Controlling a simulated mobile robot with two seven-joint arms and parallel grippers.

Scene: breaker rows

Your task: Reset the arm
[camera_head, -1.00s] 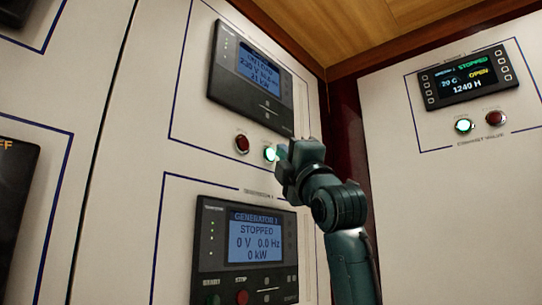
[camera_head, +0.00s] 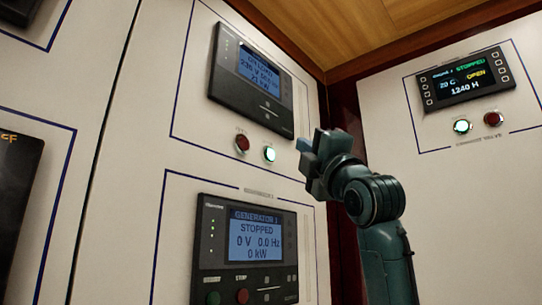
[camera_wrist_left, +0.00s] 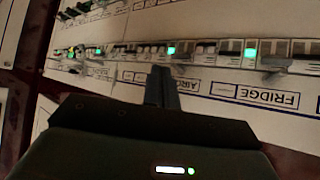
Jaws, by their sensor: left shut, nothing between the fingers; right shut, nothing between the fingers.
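My right arm comes in from the lower right in the head view. Its gripper (camera_head: 304,145) is shut and empty. It hangs in front of the panel, just right of the lit green button (camera_head: 269,154) and apart from it. The red button (camera_head: 242,143) sits left of the green one. In the left wrist view my left gripper (camera_wrist_left: 162,73) is shut and empty. It points at a panel with rows of breakers (camera_wrist_left: 215,48); I cannot tell whether it touches. The left gripper does not show in the head view.
An upper display (camera_head: 252,77) hangs above the buttons, and a lower display (camera_head: 255,236) reads "GENERATOR" and "STOPPED". The right wall carries another display (camera_head: 466,78) with a green (camera_head: 462,126) and a red (camera_head: 493,118) button. A "FRIDGE" label (camera_wrist_left: 267,96) is under the breakers.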

